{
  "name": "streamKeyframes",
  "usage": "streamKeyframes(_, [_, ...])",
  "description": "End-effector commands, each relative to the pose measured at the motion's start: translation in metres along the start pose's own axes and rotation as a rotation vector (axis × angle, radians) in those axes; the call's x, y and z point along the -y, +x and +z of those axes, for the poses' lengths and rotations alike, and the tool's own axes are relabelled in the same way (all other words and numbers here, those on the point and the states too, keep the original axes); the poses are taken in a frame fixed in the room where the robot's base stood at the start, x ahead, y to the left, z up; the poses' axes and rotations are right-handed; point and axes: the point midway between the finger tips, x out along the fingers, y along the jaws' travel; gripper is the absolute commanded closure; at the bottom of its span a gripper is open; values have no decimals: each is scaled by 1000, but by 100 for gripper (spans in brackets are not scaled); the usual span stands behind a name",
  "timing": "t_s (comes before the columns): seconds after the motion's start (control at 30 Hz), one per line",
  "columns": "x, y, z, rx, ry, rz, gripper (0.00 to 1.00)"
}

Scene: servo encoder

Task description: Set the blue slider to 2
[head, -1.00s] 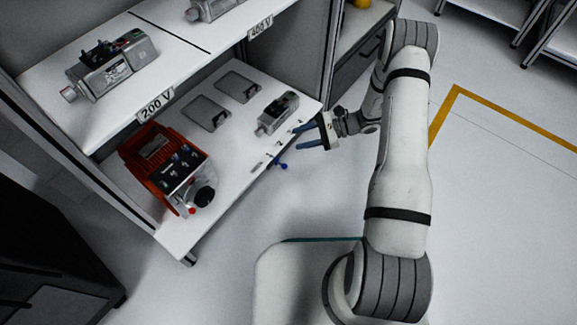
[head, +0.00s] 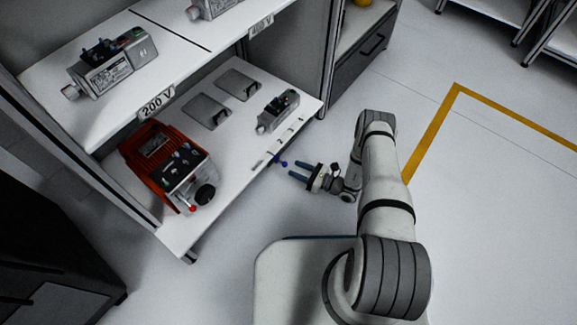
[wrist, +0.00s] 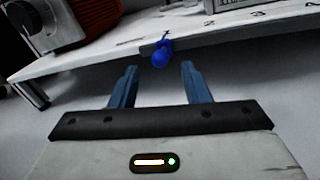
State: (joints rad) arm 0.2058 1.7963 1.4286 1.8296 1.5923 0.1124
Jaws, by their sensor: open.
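The blue slider (head: 283,163) is a small blue knob on the front edge of the lower shelf. In the wrist view the blue slider (wrist: 162,54) sits just below a mark that looks like 1, with marks 2 and 3 further right along the edge. My gripper (head: 296,170) is open and empty, just off the shelf front. In the wrist view my gripper (wrist: 158,68) has its two blue fingers pointing at the slider, which shows between and beyond the tips. I see no contact.
On the lower shelf (head: 235,150) stand a red-orange device (head: 150,165) with a black knob and a small grey motor (head: 278,110). Two grey plates lie behind. A dark cabinet (head: 50,240) is at left. The floor right of my arm is clear.

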Motion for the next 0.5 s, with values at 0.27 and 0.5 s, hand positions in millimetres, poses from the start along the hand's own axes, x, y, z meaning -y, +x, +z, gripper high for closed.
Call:
streamKeyframes(0.27, [0,39,-1,0,0,3,57])
streamKeyframes(0.5, [0,44,0,0,0,-1,57])
